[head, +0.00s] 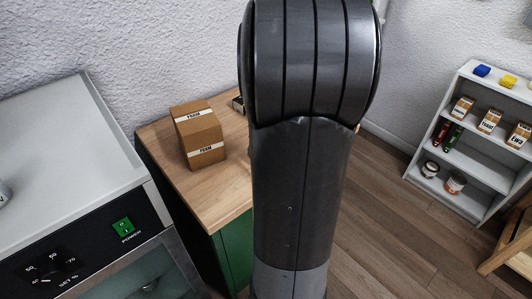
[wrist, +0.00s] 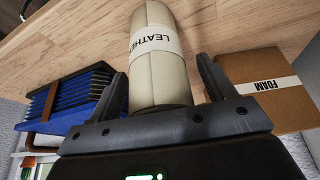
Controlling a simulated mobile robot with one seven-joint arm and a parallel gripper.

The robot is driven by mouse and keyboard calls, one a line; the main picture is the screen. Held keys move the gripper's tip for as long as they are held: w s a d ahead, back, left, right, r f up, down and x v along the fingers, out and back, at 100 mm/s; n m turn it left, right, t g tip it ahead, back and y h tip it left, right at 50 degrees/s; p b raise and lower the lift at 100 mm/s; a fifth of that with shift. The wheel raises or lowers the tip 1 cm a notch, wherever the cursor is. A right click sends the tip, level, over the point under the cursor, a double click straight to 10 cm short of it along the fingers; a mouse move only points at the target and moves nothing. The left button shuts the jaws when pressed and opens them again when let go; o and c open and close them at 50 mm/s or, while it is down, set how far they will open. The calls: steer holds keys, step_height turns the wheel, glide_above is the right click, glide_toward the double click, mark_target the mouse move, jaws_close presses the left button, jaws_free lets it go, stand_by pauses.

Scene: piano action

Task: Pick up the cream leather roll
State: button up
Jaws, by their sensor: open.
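The cream leather roll (wrist: 158,75) shows in the wrist view, with a white band lettered "LEATHE…" around it. It stands between the two fingers of my gripper (wrist: 163,80), one finger on each side. My gripper is open, and I cannot tell whether either finger touches the roll. The roll's lower end in the picture is hidden behind the gripper body. In the head view the roll does not show; my own arm covers the middle of the picture.
A cardboard foam box (wrist: 265,98) is close beside the right finger. A blue, black-slatted object (wrist: 72,102) is left of the gripper.

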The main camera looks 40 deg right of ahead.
steer(key=shift+f, duration=0.2)
steer(key=shift+c, duration=0.6)
steer(key=c, duration=1)
steer(key=shift+r, duration=0.15)
